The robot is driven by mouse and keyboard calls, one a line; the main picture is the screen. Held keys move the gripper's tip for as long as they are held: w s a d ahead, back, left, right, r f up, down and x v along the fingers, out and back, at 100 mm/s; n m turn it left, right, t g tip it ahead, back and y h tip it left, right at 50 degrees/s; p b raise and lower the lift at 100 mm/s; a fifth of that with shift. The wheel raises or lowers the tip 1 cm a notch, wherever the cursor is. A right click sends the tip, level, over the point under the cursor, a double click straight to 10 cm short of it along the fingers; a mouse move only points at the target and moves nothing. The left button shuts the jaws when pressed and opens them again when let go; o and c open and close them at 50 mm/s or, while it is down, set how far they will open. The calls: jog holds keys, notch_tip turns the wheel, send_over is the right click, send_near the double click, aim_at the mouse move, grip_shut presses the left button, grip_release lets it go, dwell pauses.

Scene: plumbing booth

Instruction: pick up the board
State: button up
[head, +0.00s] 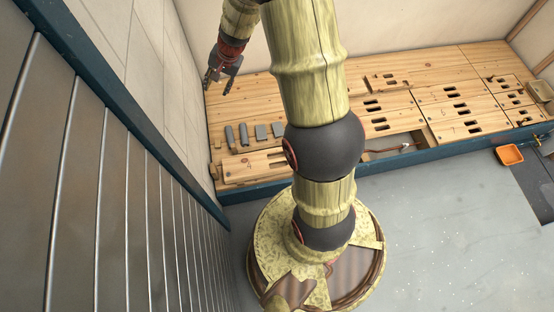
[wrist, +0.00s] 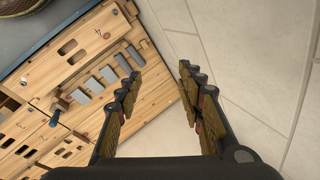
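Several wooden boards with dark slots make up the bench top; which one is the task's board I cannot tell. One pale board (head: 252,168) lies at the front left end, and it also shows in the wrist view (wrist: 92,42). A slotted board (head: 408,84) lies toward the back, right of my arm. Others (head: 455,118) lie along the front right. My gripper (head: 218,87) is raised near the wall at the bench's left end, apart from the boards.
Several grey pieces (head: 262,132) lie in a row behind the front left board. An opening in the bench front shows a pipe (head: 392,148). A slatted metal wall (head: 120,170) runs close along the left.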

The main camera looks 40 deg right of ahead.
jog(key=w+d+f+m, duration=0.1)
jog(key=d+f+m, duration=0.3)
jog(key=f, duration=0.6)
jog(key=m+g+h+b, duration=0.1)
jog(key=m+g, duration=0.2)
jog(key=m, duration=0.5)
send_near(277, 160)
jog(key=shift+w+f, duration=0.2)
jog(key=shift+w, duration=0.15)
notch_tip(277, 160, down, 3)
jog(key=shift+s+a+r+b, duration=0.1)
jog(key=shift+s+a+b, duration=0.05)
jog(key=shift+b, duration=0.5)
jog(key=shift+a+f+b, duration=0.1)
jog(key=shift+f+b, duration=1.45)
jog(key=shift+f, duration=1.15)
jog(key=shift+r, duration=0.1)
jog(key=shift+c, duration=1.2)
grip_shut()
